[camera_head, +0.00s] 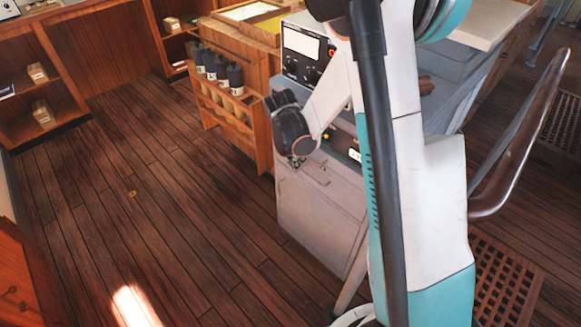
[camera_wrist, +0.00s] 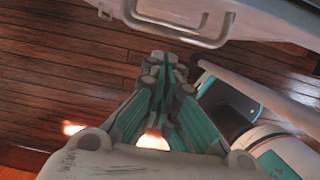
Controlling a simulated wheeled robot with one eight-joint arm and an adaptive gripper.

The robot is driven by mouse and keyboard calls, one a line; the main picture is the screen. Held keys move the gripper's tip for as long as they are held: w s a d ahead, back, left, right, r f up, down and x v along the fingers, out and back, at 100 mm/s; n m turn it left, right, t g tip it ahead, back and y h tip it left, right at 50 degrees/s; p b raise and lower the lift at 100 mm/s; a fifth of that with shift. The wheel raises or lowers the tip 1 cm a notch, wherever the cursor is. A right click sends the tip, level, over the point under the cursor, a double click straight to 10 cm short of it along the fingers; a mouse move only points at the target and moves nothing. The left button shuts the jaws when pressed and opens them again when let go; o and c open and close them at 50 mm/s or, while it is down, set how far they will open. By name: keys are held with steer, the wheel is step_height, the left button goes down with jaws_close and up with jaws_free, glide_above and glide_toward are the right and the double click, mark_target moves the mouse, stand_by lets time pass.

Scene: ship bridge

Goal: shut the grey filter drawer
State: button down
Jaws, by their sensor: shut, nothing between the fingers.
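The grey drawer front with a bar handle (camera_head: 315,172) is on the grey cabinet (camera_head: 318,215) in the middle of the head view. In the wrist view the pale grey handle (camera_wrist: 185,40) crosses the top, with the grey front (camera_wrist: 262,20) beside it. How far the drawer stands out is hard to tell. My gripper (camera_head: 297,160) is by the handle, partly against the cabinet's front in the head view. In the wrist view its fingertips (camera_wrist: 164,66) are together and empty, just below the handle and apart from it in the picture.
A wooden rack with dark bottles (camera_head: 218,70) stands left of the cabinet. A black instrument panel (camera_head: 303,52) is above it. A curved metal rail (camera_head: 515,150) is at the right. Open plank floor (camera_head: 130,190) lies to the left.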

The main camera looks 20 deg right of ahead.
steer(key=shift+w+d+r, duration=0.15)
steer(key=shift+w+d, duration=0.05)
steer(key=shift+d, duration=0.25)
steer(key=d, duration=0.1)
steer(key=w+d, duration=0.1)
steer(key=shift+d, duration=0.3)
steer(key=shift+a, duration=0.1)
